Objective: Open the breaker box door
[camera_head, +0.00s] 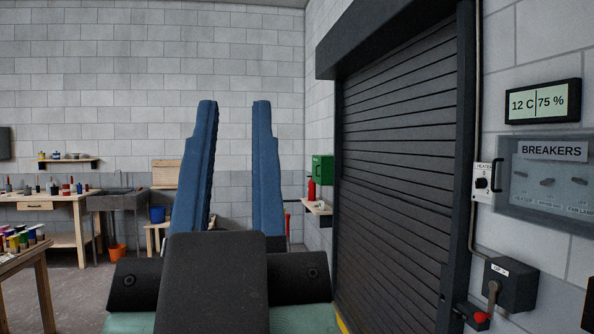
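The breaker box (545,180) is on the block wall at the right edge, labelled BREAKERS. Its see-through door looks shut, with several switches visible behind it. A dark handle (499,177) is on the door's left side. The right part of the box is cut off by the picture edge. My gripper (234,103) is in the middle left of the view, its two blue fingers pointing up and wide apart. Nothing is between the fingers. It is well to the left of the breaker box and not touching it.
A heater switch (482,183) sits close left of the box. A display (542,101) hangs above it. A dark roller shutter (400,170) fills the middle right. Workbenches stand far left.

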